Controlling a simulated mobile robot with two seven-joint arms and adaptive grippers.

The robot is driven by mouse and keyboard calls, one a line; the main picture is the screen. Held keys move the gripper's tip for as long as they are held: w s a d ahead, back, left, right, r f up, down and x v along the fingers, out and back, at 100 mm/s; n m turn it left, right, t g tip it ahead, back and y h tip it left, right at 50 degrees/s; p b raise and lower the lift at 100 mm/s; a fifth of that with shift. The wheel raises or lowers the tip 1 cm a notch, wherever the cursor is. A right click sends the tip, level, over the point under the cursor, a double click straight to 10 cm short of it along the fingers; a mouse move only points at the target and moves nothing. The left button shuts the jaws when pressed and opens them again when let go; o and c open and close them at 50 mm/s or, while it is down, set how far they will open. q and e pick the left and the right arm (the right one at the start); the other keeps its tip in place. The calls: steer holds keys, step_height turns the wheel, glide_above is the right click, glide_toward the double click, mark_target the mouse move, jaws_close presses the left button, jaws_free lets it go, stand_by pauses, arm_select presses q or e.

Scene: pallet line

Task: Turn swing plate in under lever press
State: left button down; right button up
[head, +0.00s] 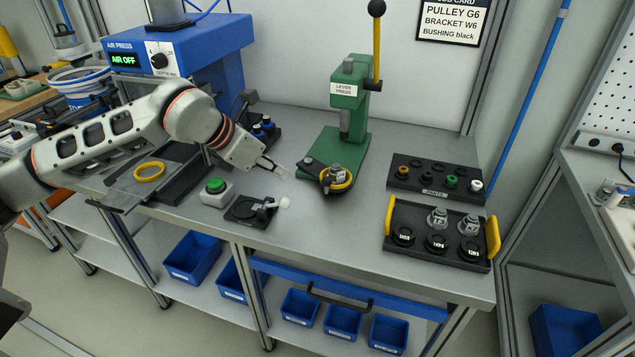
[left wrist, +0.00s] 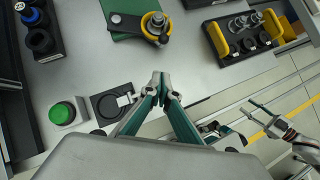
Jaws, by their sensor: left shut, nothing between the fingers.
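The green lever press (head: 350,105) stands on the bench, its yellow lever (head: 377,50) upright with a black knob. The dark swing plate (head: 322,173) is turned out at the front of the green base, clear of the ram (head: 345,124). A yellow ring (head: 350,181) and a grey metal part (head: 338,173) sit on it; the part also shows in the left wrist view (left wrist: 157,20). My left gripper (head: 284,172) is shut and empty, left of the swing plate and apart from it. My right gripper (left wrist: 246,108) shows open and empty in the left wrist view.
A green button box (head: 217,193) and a black fixture with a white-knobbed handle (head: 252,209) are near my left gripper. The blue air press (head: 190,50) stands behind my left arm. A parts rack (head: 437,175) and yellow-handled tray (head: 437,245) lie at right.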

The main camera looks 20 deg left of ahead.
arm_select(q)
glide_toward(325, 188)
steer(key=f, duration=0.1)
steer(key=f+p, duration=0.1)
steer(key=f, duration=0.1)
steer(key=shift+s+a+f, duration=0.2)
steer(key=shift+s, duration=0.2)
steer(key=shift+w+d, duration=0.3)
steer(key=shift+w, duration=0.25)
steer(key=shift+w+d, duration=0.35)
steer(key=shift+w, duration=0.15)
steer(key=shift+w+d+f, duration=0.2)
steer(key=shift+w+d, duration=0.1)
steer(key=shift+w, duration=0.25)
arm_select(e)
steer(key=shift+w+a+r, duration=0.1)
steer(key=shift+r, duration=0.75)
arm_select(q)
steer(key=shift+d, duration=0.1)
arm_select(e)
steer(key=shift+w, duration=0.15)
